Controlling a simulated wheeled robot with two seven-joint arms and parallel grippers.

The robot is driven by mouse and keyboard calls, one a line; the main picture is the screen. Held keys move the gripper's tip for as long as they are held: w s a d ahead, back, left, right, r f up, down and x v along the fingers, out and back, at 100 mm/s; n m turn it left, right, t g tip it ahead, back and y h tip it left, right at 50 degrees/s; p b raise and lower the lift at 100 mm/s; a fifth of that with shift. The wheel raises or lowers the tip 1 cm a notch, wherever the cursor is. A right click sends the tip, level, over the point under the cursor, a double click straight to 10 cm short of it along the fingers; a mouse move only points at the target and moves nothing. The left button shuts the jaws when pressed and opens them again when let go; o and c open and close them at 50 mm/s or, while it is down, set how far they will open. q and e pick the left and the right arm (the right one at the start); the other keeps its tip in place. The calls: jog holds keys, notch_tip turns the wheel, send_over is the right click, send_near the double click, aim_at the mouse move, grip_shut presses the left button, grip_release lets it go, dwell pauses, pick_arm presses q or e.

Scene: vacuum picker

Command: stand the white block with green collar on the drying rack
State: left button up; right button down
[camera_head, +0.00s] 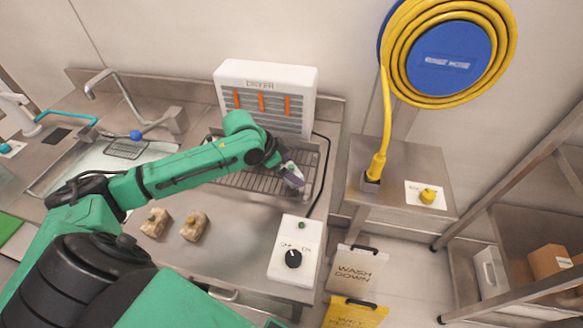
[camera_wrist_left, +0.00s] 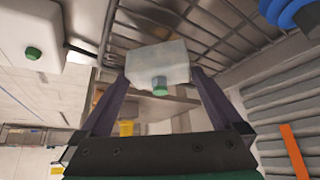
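The white block with green collar (camera_wrist_left: 158,62) sits between the two fingers of my left gripper (camera_wrist_left: 160,75) in the wrist view, with a finger against each side. Its green collar (camera_wrist_left: 159,84) points toward the wrist camera. In the head view my left gripper (camera_head: 291,172) is over the right part of the drying rack (camera_head: 240,182), and the block is mostly hidden there. The rack's wire bars (camera_wrist_left: 205,35) show behind the block in the wrist view. I cannot tell whether the block touches the rack. My right gripper is not in view.
A white dryer (camera_head: 265,90) with orange strips stands behind the rack. Two dirty beige blocks (camera_head: 155,222) (camera_head: 193,227) lie on the counter in front. A white control box with a black knob (camera_head: 293,258) stands at the front right. A sink (camera_head: 85,165) is at left.

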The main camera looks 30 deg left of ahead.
pick_arm(q)
jog(key=p+v, duration=0.1)
jog(key=v, duration=1.1)
jog(key=shift+d, duration=0.1)
